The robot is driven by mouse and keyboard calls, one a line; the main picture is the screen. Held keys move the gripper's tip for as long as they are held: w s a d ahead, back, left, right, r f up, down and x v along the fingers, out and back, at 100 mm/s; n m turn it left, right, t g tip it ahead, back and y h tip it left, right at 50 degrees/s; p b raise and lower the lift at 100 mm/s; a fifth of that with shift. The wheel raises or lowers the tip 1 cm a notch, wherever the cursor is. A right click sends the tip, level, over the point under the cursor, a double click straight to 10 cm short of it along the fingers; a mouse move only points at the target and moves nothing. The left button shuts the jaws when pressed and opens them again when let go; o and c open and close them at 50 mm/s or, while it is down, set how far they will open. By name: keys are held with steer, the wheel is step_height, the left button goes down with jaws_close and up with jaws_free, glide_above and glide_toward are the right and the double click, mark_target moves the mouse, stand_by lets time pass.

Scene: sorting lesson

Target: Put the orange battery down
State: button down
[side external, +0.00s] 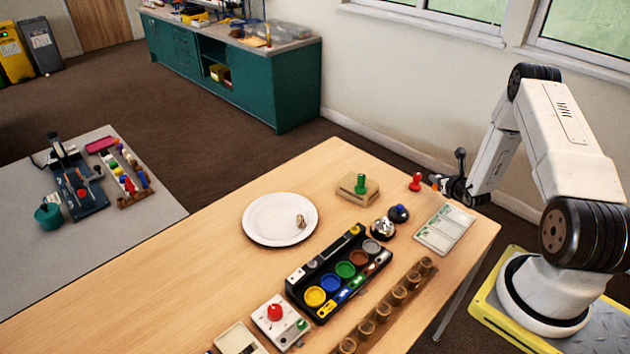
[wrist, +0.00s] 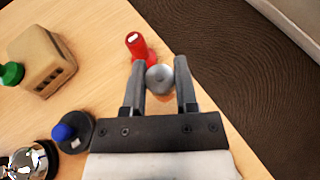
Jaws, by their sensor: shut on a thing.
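My gripper (wrist: 160,82) is shut on the orange battery (wrist: 160,78), which shows in the wrist view as a round grey metal end between the two fingertips. In the side view my gripper (side external: 440,183) is at the far right corner of the wooden table (side external: 225,215), with a small bit of orange at its tips. The battery looks to be near or above the table edge; I cannot tell whether it touches the table. Most of its body is hidden by the fingers and its own end. A red peg-like piece (side external: 415,182) stands just beyond the fingertips and shows in the wrist view (wrist: 137,45).
A wooden block with a green knob (side external: 360,188), a blue-topped black piece (side external: 398,213) and a silver bell (side external: 383,229) stand nearby. A white plate (side external: 262,234) holds a small item. A tray of coloured cups (side external: 322,292) and a pale card (side external: 436,240) lie nearer.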

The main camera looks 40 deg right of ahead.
mark_target(435, 187)
steer(key=shift+w+d+f, duration=0.15)
steer(key=shift+w+f, duration=0.1)
steer(key=shift+f, duration=0.1)
steer(key=shift+f, duration=0.1)
steer(key=shift+w+d+f, duration=0.15)
steer(key=shift+f, duration=1.55)
steer(key=shift+f, duration=0.15)
steer(key=shift+c, duration=1.9)
jaws_free()
